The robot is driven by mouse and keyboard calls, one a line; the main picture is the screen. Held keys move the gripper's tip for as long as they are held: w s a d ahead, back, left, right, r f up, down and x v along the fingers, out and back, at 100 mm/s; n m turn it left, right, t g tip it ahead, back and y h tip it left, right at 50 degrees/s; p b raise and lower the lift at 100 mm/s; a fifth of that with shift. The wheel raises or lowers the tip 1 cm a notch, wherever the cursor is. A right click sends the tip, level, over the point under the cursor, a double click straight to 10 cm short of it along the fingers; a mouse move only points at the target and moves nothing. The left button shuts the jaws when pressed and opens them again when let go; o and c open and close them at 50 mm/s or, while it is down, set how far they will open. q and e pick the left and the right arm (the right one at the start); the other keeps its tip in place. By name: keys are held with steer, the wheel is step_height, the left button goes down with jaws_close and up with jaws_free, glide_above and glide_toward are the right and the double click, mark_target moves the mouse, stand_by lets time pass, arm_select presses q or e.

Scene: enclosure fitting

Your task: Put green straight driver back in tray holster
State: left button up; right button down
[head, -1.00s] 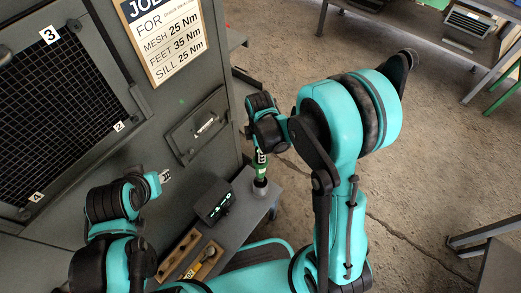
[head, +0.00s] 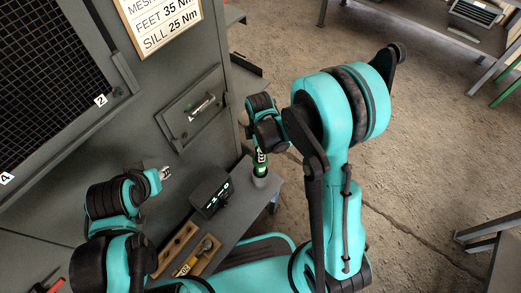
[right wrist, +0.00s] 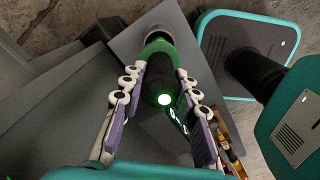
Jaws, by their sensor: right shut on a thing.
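My right gripper (right wrist: 160,105) is shut on the green straight driver, whose dark body and green band (right wrist: 160,45) show between the pads in the right wrist view. In the head view the driver (head: 261,160) stands roughly upright below that gripper. Its lower end meets a grey round holster (head: 260,180) on the tray (head: 236,222). How deep it sits in the holster is hidden. A green light glows on the driver's near end. My left gripper (head: 164,173) hangs near the cabinet, away from the tray; its finger gap is too small to tell.
A black box with lit symbols (head: 211,192) stands on the tray left of the holster. Wooden-edged slots (head: 178,246) hold a yellow-marked tool (head: 190,263). A grey cabinet with a latch panel (head: 193,108) and mesh (head: 45,75) rises at left.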

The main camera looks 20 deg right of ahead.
steer(key=shift+f, duration=0.5)
steer(key=c, duration=1.1)
jaws_free()
steer(key=shift+o, duration=0.2)
step_height(320, 180, up, 12)
steer(key=shift+r, duration=0.1)
steer(key=s+d+r+m+t, duration=0.2)
steer(key=s+m, duration=0.3)
steer(key=m, duration=0.3)
steer(key=s+d+r+m+t, duration=0.2)
steer(key=s+r+m+t, duration=0.3)
steer(key=m, duration=0.3)
steer(key=shift+s+d+r+m, duration=0.15)
steer(key=shift+d+r+m, duration=0.05)
steer(key=shift+d+m, duration=0.15)
